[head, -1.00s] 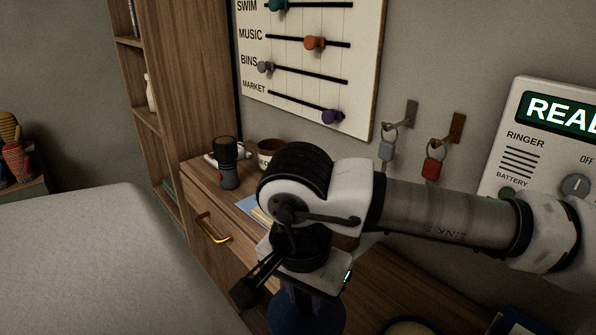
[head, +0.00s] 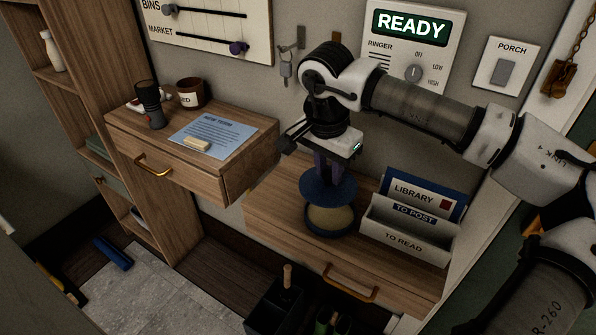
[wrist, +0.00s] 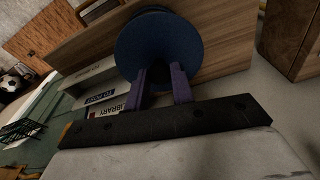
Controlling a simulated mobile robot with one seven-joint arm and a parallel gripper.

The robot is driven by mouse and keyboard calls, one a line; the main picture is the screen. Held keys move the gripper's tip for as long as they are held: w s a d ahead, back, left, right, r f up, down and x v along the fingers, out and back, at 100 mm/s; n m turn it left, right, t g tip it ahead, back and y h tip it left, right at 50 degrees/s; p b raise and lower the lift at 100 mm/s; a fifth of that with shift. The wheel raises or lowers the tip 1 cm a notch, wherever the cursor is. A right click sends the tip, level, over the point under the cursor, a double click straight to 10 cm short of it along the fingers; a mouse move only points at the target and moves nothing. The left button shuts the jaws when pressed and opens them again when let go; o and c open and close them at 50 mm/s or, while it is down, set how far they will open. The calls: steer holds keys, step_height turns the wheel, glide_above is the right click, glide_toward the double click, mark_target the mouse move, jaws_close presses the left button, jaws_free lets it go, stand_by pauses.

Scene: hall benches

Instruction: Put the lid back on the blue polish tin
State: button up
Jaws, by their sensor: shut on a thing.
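My gripper (head: 329,170) is shut on the round blue lid (head: 326,190), held roughly level with the fingers pointing down. The open blue polish tin (head: 330,231), with pale yellowish polish inside, sits on the lower wooden bench top. The lid is above the tin and hides its back edge; I cannot tell the exact gap between them. In the wrist view, the purple fingers (wrist: 162,88) grip the blue lid (wrist: 160,42), which hides the tin.
A letter rack (head: 405,240) stands close on the right of the tin. The higher drawer unit (head: 235,175) on the left holds a paper, a torch and a brown pot. A wall panel reading READY (head: 415,45) is behind my arm. A dark bin (head: 280,305) stands below.

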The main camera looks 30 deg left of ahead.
mark_target(331, 185)
steer(key=shift+w+d+f, duration=0.1)
steer(key=shift+w+d, duration=0.2)
steer(key=shift+d, duration=0.15)
steer(key=shift+f, duration=0.15)
steer(key=shift+f+b, duration=2.2)
steer(key=shift+f, duration=0.85)
steer(key=shift+f+b, duration=0.15)
steer(key=shift+b, duration=0.55)
steer(key=o, duration=1.5)
